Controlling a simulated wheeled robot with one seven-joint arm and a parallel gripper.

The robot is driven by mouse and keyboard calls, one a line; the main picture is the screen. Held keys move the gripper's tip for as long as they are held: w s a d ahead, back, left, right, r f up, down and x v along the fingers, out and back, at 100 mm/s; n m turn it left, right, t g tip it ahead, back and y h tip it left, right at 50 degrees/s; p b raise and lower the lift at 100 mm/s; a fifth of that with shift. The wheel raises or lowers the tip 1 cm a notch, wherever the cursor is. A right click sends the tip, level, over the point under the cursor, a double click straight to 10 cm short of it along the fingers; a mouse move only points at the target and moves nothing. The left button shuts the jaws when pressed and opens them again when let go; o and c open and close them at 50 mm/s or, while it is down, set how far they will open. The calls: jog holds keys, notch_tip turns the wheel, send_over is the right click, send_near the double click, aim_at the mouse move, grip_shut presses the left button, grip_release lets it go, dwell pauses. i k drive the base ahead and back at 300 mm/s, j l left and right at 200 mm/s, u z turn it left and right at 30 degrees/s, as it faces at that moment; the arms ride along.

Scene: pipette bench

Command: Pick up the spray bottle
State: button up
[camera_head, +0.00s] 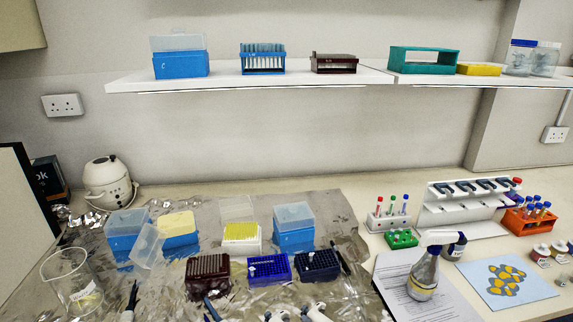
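The spray bottle (424,274) stands upright at the right of the bench, on a white printed sheet (396,268). My gripper is not in view.
A white pipette stand (448,214), tube racks (401,238) and a blue card with yellow shapes (505,281) surround the bottle. Tip boxes (208,275) fill the foil-covered left side. A shelf (225,82) runs above.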

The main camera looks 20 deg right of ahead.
aim_at(424, 277)
jog(key=z, duration=1.7)
